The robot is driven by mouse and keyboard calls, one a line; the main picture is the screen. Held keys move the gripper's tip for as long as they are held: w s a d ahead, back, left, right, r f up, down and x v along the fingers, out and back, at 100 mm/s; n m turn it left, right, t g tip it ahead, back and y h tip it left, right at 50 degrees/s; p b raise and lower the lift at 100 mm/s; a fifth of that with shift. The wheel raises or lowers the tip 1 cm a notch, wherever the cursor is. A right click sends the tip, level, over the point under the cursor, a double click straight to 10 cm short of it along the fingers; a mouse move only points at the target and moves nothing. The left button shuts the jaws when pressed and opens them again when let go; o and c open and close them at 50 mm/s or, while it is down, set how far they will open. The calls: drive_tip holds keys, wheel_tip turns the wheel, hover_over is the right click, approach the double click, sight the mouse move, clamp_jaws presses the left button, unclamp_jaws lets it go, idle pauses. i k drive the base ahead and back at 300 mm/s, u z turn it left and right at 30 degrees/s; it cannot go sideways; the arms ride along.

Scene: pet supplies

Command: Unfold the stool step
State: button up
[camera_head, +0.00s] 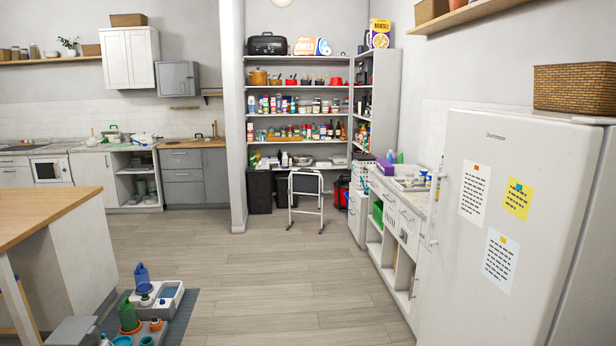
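Dark bins (260,190) stand just left of the stool. A counter (390,215) and a white fridge (497,230) line the right side. A wooden-topped island (40,212) and a mat with pet supplies (182,322) are at left. The middle floor (265,270) is clear.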

sight(302, 184)
drive_tip(key=z, duration=0.05)
drive_tip(key=i, duration=5.45)
drive_tip(key=u, duration=0.2)
